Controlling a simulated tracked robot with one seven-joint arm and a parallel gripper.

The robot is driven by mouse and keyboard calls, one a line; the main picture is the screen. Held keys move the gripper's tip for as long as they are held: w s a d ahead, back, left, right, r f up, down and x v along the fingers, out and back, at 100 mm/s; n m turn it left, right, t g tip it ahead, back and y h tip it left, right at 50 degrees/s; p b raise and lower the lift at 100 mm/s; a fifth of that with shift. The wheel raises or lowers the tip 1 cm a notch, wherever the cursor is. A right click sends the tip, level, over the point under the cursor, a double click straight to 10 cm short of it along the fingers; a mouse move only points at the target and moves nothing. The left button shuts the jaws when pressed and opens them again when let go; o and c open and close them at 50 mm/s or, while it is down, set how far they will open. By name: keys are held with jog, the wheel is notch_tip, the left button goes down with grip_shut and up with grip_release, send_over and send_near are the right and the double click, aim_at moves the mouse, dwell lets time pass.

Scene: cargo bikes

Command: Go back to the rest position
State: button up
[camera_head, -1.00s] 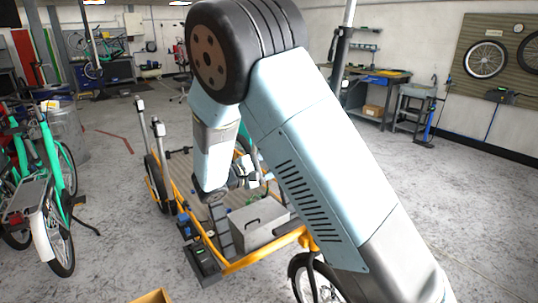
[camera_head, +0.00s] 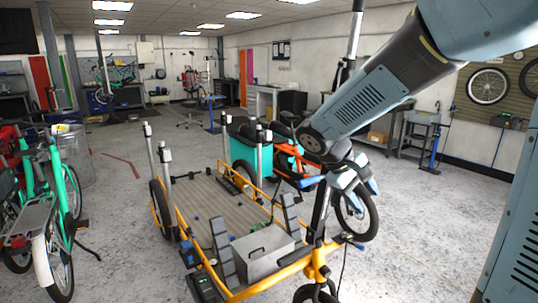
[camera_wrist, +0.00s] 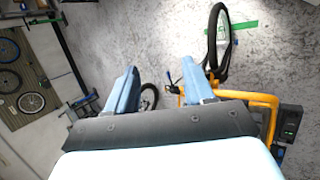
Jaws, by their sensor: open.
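My gripper (camera_head: 350,181) is at the right of the head view, raised beside the cargo bike's front end. The cargo bike (camera_head: 290,270) has an orange frame and a flat slatted deck (camera_head: 215,205). A grey box (camera_head: 264,252) with a handle sits at the deck's near end. In the wrist view the orange frame (camera_wrist: 250,98) shows to the right of the fingers.
Teal bikes (camera_head: 60,210) stand on the left. A teal and orange cargo bike (camera_head: 245,150) stands behind the deck. Open concrete floor lies at the left middle.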

jog(key=s+r+m+t+y, duration=0.2)
jog(key=s+r+y, duration=0.1)
jog(key=s, duration=0.5)
jog(key=s+r+m+t+y, duration=0.2)
jog(key=s+r+m+y, duration=0.1)
jog(key=s, duration=0.4)
jog(key=shift+s+d+r+t+y, duration=0.2)
jog(key=shift+s+d+t+y, duration=0.15)
jog(key=shift+y, duration=0.25)
